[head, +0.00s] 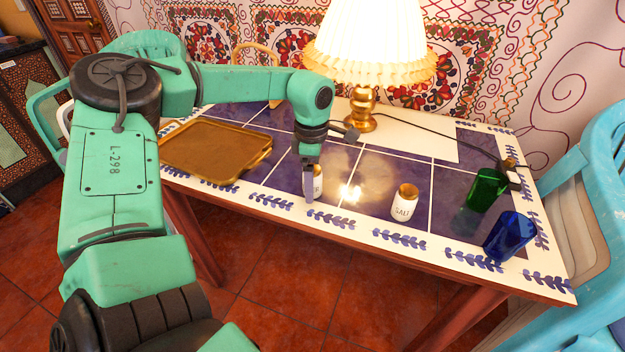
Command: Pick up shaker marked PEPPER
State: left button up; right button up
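A white shaker (318,183), mostly hidden by my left gripper, stands on the tiled table. Only part of its side shows, and its marking cannot be read. My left gripper (310,184) points down at this shaker, with one finger in front of it. Whether the fingers are closed on it cannot be told. Another white shaker (404,207) with a gold top stands upright to the right, and its lettering looks like SALT. My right gripper is not in view.
A brass tray (215,178) lies on the table (375,182) at left. A lit lamp (362,112) stands at the back, its cord running right. A green glass (486,190) and a blue glass (509,236) stand at right. Blue chairs (596,200) flank the table.

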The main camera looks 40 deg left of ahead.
pick_arm(q)
jog(key=shift+f, duration=0.4)
jog(key=shift+r, duration=0.1)
grip_shut()
